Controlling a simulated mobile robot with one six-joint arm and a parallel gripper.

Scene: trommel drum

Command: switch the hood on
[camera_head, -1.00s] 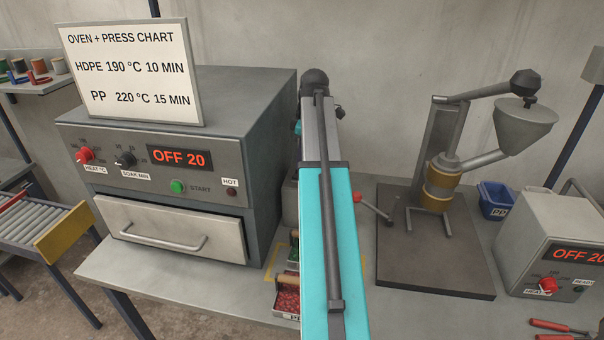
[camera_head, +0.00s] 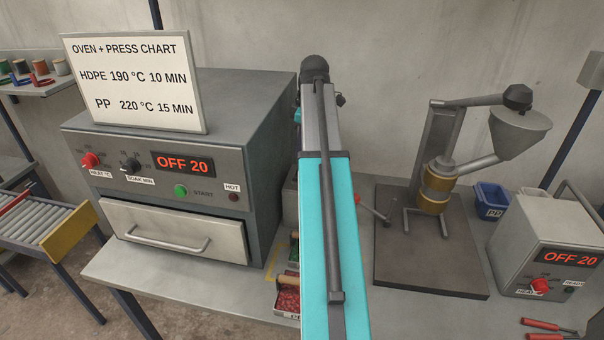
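I see no part labelled as the hood or its switch in the head view. A grey oven (camera_head: 262,115) stands at the left with a red heat knob (camera_head: 90,160), a soak knob (camera_head: 130,164), a display (camera_head: 184,163) reading OFF 20, a green start button (camera_head: 181,191) and a dark hot lamp (camera_head: 234,196). My turquoise and grey arm runs up the middle of the view. My gripper cannot be made out, and what lies behind the arm is hidden.
A chart board (camera_head: 132,82) stands on the oven. Right of my arm is an injection press (camera_head: 437,185) with a grey funnel (camera_head: 518,132), then a blue PP bin (camera_head: 491,201) and a control box (camera_head: 541,235) showing OFF 20. A roller conveyor (camera_head: 38,231) is at far left.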

